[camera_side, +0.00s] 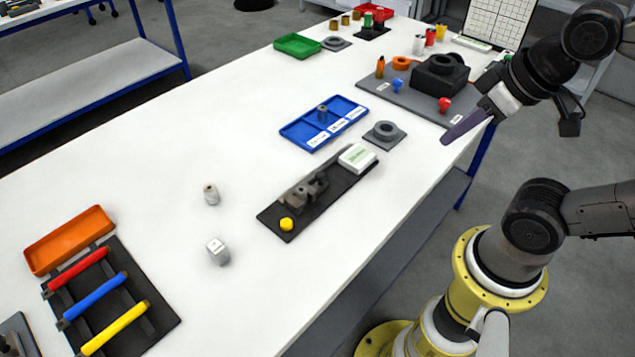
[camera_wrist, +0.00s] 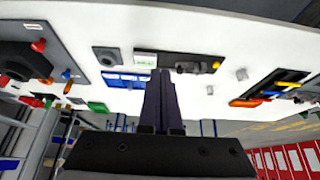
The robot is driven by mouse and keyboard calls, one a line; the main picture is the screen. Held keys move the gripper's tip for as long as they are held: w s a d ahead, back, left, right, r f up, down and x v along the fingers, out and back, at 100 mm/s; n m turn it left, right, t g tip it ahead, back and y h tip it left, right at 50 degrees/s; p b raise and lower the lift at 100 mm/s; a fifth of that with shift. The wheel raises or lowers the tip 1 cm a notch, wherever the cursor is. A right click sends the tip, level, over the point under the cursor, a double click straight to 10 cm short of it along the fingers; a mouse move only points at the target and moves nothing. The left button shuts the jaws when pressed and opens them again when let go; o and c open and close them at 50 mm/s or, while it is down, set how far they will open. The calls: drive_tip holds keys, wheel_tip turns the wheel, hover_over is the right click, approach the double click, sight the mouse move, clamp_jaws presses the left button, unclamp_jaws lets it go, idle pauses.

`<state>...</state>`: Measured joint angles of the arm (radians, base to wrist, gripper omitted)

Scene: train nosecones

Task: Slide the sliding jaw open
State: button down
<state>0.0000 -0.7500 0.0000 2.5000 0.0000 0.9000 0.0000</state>
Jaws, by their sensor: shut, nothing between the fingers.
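A dark grey vise with its jaws (camera_side: 305,192) sits on a long black plate (camera_side: 268,216) near the front edge of the table. I cannot tell which block is the sliding jaw, or how wide the gap is. A yellow knob (camera_side: 287,224) is at the plate's near left end. The vise (camera_wrist: 190,67) and yellow knob (camera_wrist: 216,65) also show in the wrist view, right of my fingers. My gripper (camera_side: 446,141) is shut and empty, above the table's right edge, well to the right of the vise and apart from it. Its long dark fingers (camera_wrist: 160,73) fill the middle of the wrist view.
A white box with a green label (camera_side: 357,157) sits on the plate's far end. A grey ring fixture (camera_side: 385,133) and blue tray (camera_side: 307,135) stand behind. Two small grey pieces (camera_side: 211,194) (camera_side: 217,251) stand left of the vise. The table between them is clear.

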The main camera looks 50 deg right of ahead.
idle(0.3)
drive_tip(key=c, duration=1.2)
unclamp_jaws()
drive_tip(key=shift+o, duration=1.2)
drive_tip(key=shift+s+m, duration=0.1)
drive_tip(key=shift+m, duration=0.4)
drive_tip(key=shift+o, duration=0.2)
drive_tip(key=w+r+m, duration=0.4)
drive_tip(key=shift+a+g, duration=0.2)
drive_tip(key=shift+g, duration=0.1)
drive_tip(key=m+g, duration=0.4)
drive_tip(key=g, duration=0.1)
hover_over(321, 174)
wheel_tip(321, 174, down, 8)
wheel_tip(321, 174, down, 13)
drive_tip(key=shift+r, duration=0.15)
